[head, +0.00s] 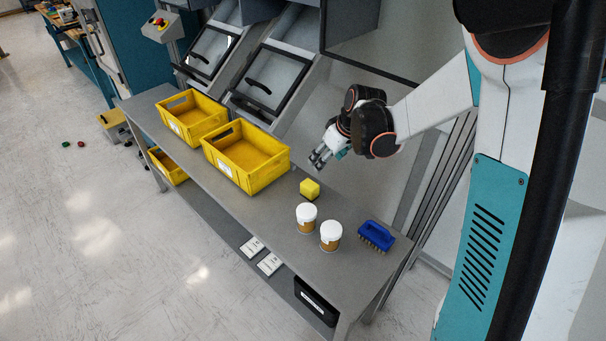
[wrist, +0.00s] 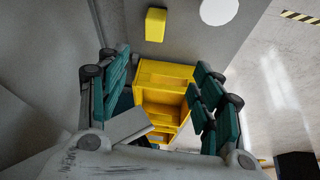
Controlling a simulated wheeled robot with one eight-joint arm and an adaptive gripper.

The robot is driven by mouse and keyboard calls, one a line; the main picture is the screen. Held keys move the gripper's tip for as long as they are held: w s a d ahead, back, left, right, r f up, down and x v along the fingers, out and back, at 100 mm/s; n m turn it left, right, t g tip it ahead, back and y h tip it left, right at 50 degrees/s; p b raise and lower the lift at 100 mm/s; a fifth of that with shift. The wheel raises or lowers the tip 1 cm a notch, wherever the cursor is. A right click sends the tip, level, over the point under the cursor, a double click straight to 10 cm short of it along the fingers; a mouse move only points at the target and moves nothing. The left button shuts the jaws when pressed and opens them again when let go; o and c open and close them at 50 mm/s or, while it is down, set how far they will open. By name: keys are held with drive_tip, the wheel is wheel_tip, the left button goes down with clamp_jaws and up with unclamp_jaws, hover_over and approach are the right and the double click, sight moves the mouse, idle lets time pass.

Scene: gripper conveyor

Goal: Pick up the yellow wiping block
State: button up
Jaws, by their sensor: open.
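The yellow wiping block (head: 310,188) sits on the grey bench (head: 210,177), behind two white-lidded jars and to the right of the nearer yellow bin. In the wrist view the block (wrist: 155,24) shows near the top, beyond the fingertips and left of a white lid. My gripper (head: 322,157) hangs above the bench, behind and above the block and apart from it. In the wrist view my gripper (wrist: 160,92) has its teal finger pads spread wide, with nothing held between them.
Two yellow bins (head: 247,182) (head: 170,124) stand on the bench to the left. Two white-lidded jars (head: 306,212) (head: 331,231) stand in front of the block. A blue brush (head: 376,236) lies to the right. Sloped chutes (head: 268,82) rise behind the bins.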

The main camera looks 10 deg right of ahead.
drive_tip(key=n, duration=0.1)
approach(311, 185)
drive_tip(key=shift+g+y, duration=0.3)
drive_tip(key=b+x, duration=0.1)
drive_tip(key=x, duration=0.2)
drive_tip(key=d+x, duration=0.1)
drive_tip(key=x, duration=0.2)
drive_tip(key=shift+w+d+f+b, duration=0.1)
drive_tip(key=shift+w+d+b, duration=0.05)
drive_tip(key=shift+b, duration=0.25)
drive_tip(key=shift+a+b+x, duration=0.15)
drive_tip(key=shift+b+x, duration=0.4)
drive_tip(key=shift+x, duration=0.9)
drive_tip(key=shift+a+b+x, duration=0.2)
drive_tip(key=shift+b+x, duration=0.35)
drive_tip(key=shift+x, duration=0.9)
drive_tip(key=shift+w, duration=0.1)
drive_tip(key=c, duration=1)
drive_tip(key=shift+c, duration=0.2)
drive_tip(key=shift+r, duration=0.2)
wheel_tip(311, 185, up, 20)
drive_tip(key=p, duration=0.5)
